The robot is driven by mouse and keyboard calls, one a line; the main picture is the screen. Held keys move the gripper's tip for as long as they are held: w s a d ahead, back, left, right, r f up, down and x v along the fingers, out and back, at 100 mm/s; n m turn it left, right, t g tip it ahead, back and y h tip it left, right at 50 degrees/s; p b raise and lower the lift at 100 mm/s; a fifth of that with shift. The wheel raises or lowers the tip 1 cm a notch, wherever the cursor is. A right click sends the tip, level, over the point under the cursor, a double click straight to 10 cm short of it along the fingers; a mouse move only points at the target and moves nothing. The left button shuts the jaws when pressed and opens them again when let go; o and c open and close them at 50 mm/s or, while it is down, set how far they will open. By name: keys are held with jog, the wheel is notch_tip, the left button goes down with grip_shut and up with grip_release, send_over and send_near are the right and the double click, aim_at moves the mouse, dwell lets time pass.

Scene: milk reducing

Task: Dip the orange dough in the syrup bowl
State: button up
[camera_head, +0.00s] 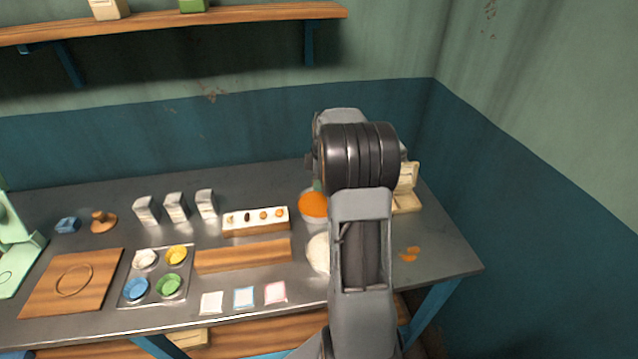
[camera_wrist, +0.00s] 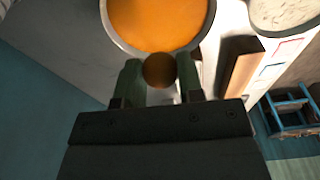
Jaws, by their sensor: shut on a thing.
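My gripper (camera_wrist: 160,84) shows in the wrist view with its two green fingers shut on a small round dough ball (camera_wrist: 159,70), which looks dark orange-brown. The syrup bowl (camera_wrist: 158,22), full of orange liquid, lies just beyond the fingertips, and the ball overlaps its near rim in the picture. I cannot tell the ball's height over the rim. In the head view the orange bowl (camera_head: 312,205) stands on the table just left of my arm. My arm hides most of the gripper and the dough there.
A pale round bowl (camera_head: 318,254) stands in front of the syrup bowl, partly behind my arm. A white rack with small balls (camera_head: 255,221) and a wooden block (camera_head: 243,257) lie to the left. A cream box (camera_head: 407,190) is at right. Orange spots (camera_head: 410,254) mark the right tabletop.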

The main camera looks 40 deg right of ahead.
aim_at(318, 212)
jog(key=shift+f, duration=0.15)
jog(key=shift+f+b, duration=3.6)
jog(key=shift+f, duration=1.4)
jog(key=shift+f, duration=0.3)
jog(key=shift+r, duration=0.15)
jog(key=shift+r+p, duration=2.4)
jog(key=shift+r, duration=1.3)
jog(key=shift+r, duration=0.1)
jog(key=shift+r+p, duration=1.4)
jog(key=shift+r, duration=0.5)
